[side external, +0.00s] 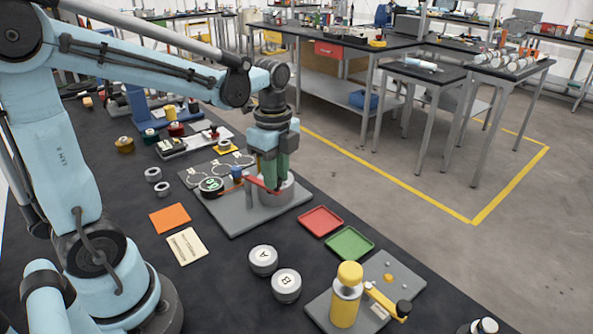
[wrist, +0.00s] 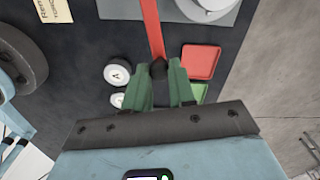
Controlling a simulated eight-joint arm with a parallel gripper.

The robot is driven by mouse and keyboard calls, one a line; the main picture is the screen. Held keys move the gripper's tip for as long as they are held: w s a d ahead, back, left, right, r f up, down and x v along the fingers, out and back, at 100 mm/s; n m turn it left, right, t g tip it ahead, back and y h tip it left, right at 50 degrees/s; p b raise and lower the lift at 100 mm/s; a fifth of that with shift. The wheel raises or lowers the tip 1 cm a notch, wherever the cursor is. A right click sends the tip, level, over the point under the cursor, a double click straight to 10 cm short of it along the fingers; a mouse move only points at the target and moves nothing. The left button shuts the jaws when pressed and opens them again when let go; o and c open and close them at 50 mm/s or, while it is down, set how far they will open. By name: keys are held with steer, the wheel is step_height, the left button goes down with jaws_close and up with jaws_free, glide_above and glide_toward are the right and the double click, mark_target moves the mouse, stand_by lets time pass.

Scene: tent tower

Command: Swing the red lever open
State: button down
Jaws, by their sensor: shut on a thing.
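The red lever (side external: 262,184) is a flat red bar low over a grey plate (side external: 242,225), beside a round grey post (side external: 290,197). In the wrist view the lever (wrist: 152,30) runs from the top edge down to a dark knob (wrist: 158,70). My gripper (side external: 273,178) points down at the post in the side view. In the wrist view its green fingers (wrist: 161,68) stand on both sides of the dark knob at the lever's end. The gripper is shut on the lever there. The exact contact is partly hidden by the fingers.
A red tray (side external: 321,221) and a green tray (side external: 350,243) lie right of the plate. Round weights A (side external: 263,261) and B (side external: 286,285) stand in front. An orange card (side external: 170,218) lies left, on clear dark mat.

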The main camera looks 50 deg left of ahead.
steer(key=shift+s+d+m, duration=0.1)
steer(key=shift+s+m, duration=1)
steer(key=shift+m, duration=0.4)
steer(key=c, duration=0.9)
jaws_free()
steer(key=shift+c, duration=0.2)
step_height(320, 180, up, 12)
step_height(320, 180, down, 12)
steer(key=shift+r, duration=0.1)
stand_by(0.4)
